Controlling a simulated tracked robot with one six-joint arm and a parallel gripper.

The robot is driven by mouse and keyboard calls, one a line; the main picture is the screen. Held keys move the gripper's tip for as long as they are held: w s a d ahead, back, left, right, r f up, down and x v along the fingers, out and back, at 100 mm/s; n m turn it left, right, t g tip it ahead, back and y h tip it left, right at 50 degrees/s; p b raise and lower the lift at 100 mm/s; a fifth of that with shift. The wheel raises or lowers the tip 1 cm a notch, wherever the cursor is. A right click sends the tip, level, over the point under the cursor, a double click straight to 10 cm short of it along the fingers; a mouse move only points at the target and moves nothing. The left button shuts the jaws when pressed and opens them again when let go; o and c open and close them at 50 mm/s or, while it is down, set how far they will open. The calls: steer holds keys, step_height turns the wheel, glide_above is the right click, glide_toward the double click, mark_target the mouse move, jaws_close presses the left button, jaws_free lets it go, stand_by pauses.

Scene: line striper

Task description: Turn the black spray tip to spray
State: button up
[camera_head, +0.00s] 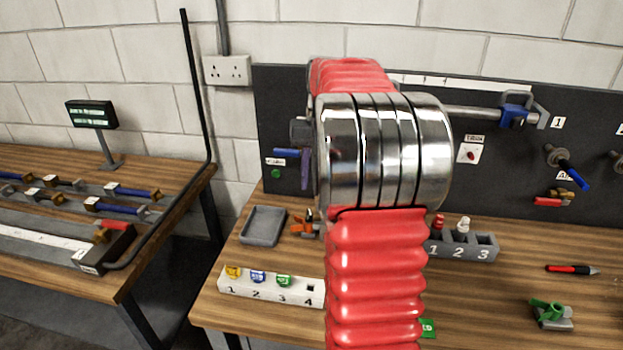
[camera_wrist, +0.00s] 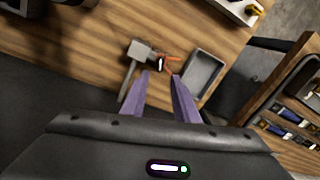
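My gripper (camera_wrist: 160,74) is open, with two purple fingers apart and nothing visibly held. In the head view, purple finger parts show left of my arm, in front of the dark panel. An orange fitting (camera_wrist: 170,64) lies beyond the fingertips in the wrist view, with a small pale part beside it. In the head view, an orange piece with a dark upright part (camera_head: 303,226) shows low beside the grey tray. A grey block on a stem (camera_wrist: 141,52) is just left of the orange fitting. I cannot make out the black spray tip or its direction.
A grey tray (camera_head: 263,226) is on the bench. A white numbered rack (camera_head: 262,290) holds coloured caps, and a grey numbered holder (camera_head: 480,247) stands right of my arm. The dark panel (camera_head: 480,185) with valves rises behind. My arm hides the middle.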

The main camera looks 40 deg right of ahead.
mark_target(310, 212)
steer(key=shift+n, duration=0.5)
steer(key=shift+f, duration=0.1)
steer(key=shift+w+a+f, duration=0.1)
steer(key=shift+a+f, duration=0.05)
steer(key=shift+f, duration=1.45)
steer(key=shift+w+a+f, duration=0.1)
steer(key=shift+f, duration=1.55)
steer(key=shift+a+f, duration=0.15)
steer(key=shift+f, duration=1.45)
jaws_close()
